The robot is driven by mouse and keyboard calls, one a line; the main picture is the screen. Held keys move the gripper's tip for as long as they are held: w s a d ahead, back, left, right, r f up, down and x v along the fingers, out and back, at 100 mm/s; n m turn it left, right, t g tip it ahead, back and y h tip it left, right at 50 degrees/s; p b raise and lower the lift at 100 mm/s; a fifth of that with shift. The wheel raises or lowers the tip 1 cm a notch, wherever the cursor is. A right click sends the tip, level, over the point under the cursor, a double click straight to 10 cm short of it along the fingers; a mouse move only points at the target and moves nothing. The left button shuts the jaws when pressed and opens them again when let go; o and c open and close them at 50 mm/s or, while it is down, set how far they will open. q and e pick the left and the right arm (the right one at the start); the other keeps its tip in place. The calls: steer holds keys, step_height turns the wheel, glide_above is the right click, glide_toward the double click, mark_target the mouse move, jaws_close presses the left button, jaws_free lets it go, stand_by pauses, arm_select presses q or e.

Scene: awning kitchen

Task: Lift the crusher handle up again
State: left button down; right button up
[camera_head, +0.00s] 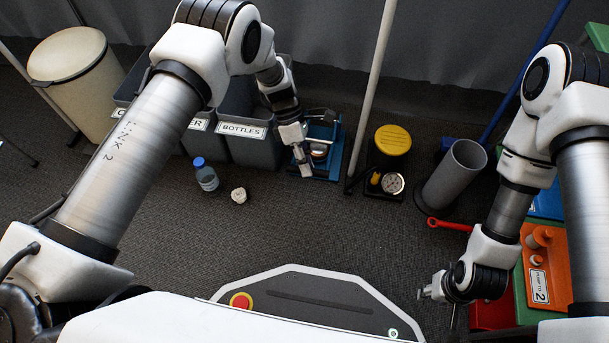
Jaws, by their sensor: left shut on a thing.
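The crusher (333,157) is a blue device on the floor, right of the bottles bin. My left gripper (305,172) points down at the crusher and is shut, seemingly on its handle; the fingers and my arm hide most of the handle, so its angle cannot be made out. A round metal part of the crusher (319,150) shows beside the fingers. My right gripper (432,292) is far from the crusher, low at the right, beside my base; its fingers are too small to tell open from shut.
Grey bins, one labelled bottles (241,131), stand left of the crusher. A blue-capped bottle (206,175) and a crumpled white ball (239,195) are on the floor. A pale pole (373,85), a gauge (393,183) and a grey cylinder (455,175) stand to the right.

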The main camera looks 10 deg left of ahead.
arm_select(q)
steer(key=w+r+p, duration=0.1)
steer(key=w+r, duration=0.6)
steer(key=r, duration=0.2)
steer(key=shift+w+r, duration=0.2)
